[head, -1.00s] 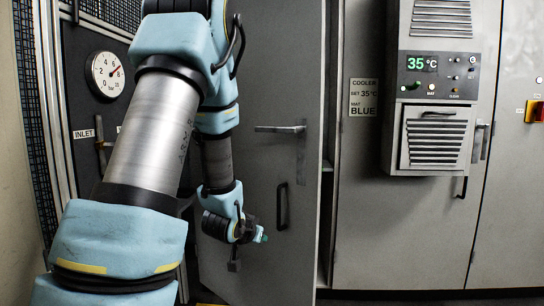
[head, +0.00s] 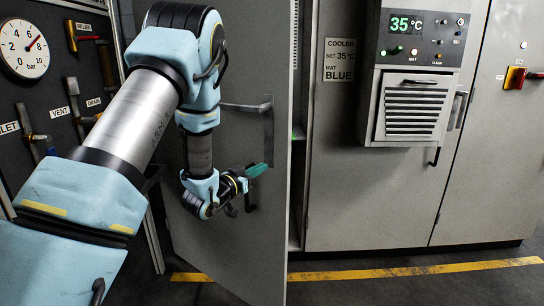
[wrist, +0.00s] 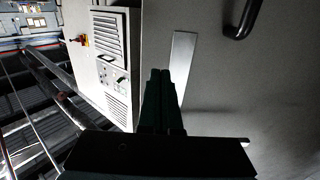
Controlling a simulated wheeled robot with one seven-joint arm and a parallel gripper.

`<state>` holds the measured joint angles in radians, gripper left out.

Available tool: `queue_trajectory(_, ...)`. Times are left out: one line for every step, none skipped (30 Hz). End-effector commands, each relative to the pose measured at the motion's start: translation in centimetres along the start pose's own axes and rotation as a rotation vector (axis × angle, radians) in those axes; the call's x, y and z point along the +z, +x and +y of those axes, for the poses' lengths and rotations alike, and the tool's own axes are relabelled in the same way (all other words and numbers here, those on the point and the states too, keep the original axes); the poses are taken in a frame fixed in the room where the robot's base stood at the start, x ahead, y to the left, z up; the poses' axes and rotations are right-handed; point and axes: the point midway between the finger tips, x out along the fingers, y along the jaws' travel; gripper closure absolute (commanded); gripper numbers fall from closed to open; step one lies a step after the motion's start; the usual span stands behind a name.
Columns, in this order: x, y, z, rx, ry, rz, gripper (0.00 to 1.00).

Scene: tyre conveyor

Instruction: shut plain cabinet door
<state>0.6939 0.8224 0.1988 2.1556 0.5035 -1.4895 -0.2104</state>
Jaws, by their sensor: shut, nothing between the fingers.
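The plain grey cabinet door (head: 262,200) stands open in the head view, its free edge toward the right and a dark gap behind it. My gripper (head: 257,170) is shut and empty, with green fingertips in front of the door near the pull handle. In the wrist view the closed fingers (wrist: 160,100) point across a grey panel, and a dark curved handle (wrist: 243,20) shows at the top right. I cannot tell whether the fingertips touch the door.
A cooler unit (head: 415,75) reading 35 °C juts from the closed cabinet at right. A gauge (head: 24,48) and valve panel stands at left, close to my arm. A yellow floor line (head: 420,271) runs below the cabinets. The floor at front right is clear.

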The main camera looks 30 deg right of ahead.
Motion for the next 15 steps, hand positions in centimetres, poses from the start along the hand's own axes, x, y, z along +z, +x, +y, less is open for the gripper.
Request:
queue_trajectory(-0.4,1.2,0.1,0.003,0.001,0.002,1.0)
queue_trajectory(-0.4,1.8,0.1,0.003,0.001,0.0,1.0)
queue_trajectory(-0.3,2.5,0.1,0.002,0.0,0.0,1.0)
queue_trajectory(-0.4,3.1,0.1,0.002,0.0,0.001,1.0)
queue_trajectory(-0.3,3.6,0.1,0.002,-0.001,0.0,1.0)
queue_trajectory(-0.4,4.3,0.1,0.002,0.0,-0.001,1.0)
queue_trajectory(-0.4,4.8,0.1,0.002,0.001,0.0,1.0)
queue_trajectory(-0.3,5.2,0.1,0.001,0.0,0.0,1.0)
queue_trajectory(-0.3,5.7,0.0,0.0,0.0,0.0,1.0)
queue_trajectory(-0.3,6.0,0.0,0.0,0.0,0.0,1.0)
queue_trajectory(-0.2,6.3,0.0,0.0,0.0,-0.001,1.0)
queue_trajectory(-0.2,6.6,0.0,0.0,0.0,-0.001,1.0)
queue_trajectory(-0.1,6.8,0.0,0.0,0.0,-0.001,1.0)
queue_trajectory(-0.1,7.0,0.0,0.0,-0.001,-0.001,1.0)
queue_trajectory(-0.1,7.1,0.0,0.0,-0.001,0.0,1.0)
